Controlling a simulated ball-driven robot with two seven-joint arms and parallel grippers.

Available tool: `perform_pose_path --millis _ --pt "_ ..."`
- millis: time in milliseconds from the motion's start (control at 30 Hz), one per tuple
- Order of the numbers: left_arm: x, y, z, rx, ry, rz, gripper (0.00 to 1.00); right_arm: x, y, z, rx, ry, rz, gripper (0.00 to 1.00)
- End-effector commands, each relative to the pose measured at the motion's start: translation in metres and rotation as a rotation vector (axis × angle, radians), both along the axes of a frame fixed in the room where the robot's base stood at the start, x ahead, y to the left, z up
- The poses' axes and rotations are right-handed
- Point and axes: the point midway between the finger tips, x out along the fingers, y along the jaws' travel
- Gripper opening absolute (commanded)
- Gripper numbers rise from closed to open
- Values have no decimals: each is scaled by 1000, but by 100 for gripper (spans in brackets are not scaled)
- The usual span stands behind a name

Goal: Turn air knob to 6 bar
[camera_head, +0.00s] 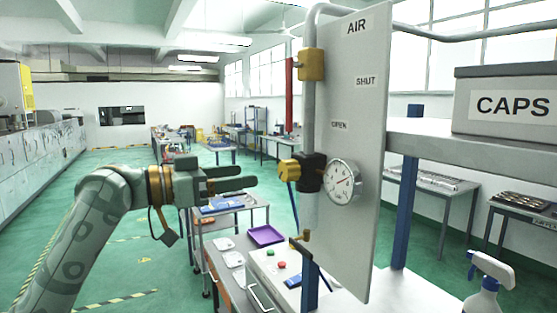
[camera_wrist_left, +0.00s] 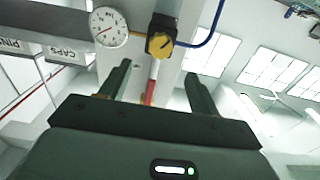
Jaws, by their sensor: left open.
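The yellow air knob (camera_head: 289,170) sits on a black regulator body (camera_head: 311,172) at the left edge of the grey AIR panel (camera_head: 357,120). A round white gauge (camera_head: 343,180) is beside it; its numbers are too small to read surely. My left gripper (camera_head: 249,177) is open and empty, left of the knob, its fingers pointing at it with a gap between. In the left wrist view the knob (camera_wrist_left: 161,38) shows beyond the open fingers (camera_wrist_left: 158,75), near the top, with the gauge (camera_wrist_left: 108,27) to its left. My right gripper is not in view.
A vertical pipe (camera_head: 309,110) with a yellow fitting (camera_head: 311,64) runs above the regulator. A shelf holds a CAPS box (camera_head: 508,103) at right; a spray bottle (camera_head: 487,285) stands below. A purple tray (camera_head: 265,236) and a control box (camera_head: 281,265) lie beneath the gripper.

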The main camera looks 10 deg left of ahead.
Motion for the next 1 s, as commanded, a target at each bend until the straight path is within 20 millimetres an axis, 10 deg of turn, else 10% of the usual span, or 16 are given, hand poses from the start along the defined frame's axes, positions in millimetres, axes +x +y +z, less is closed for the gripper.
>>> perform_pose_path --millis 300,800,1000 --pt "42 -59 4 -3 3 -1 62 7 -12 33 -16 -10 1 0" --pt "56 -76 -1 -1 1 2 62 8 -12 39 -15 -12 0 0" --pt "56 -76 0 -1 1 3 18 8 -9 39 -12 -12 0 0"
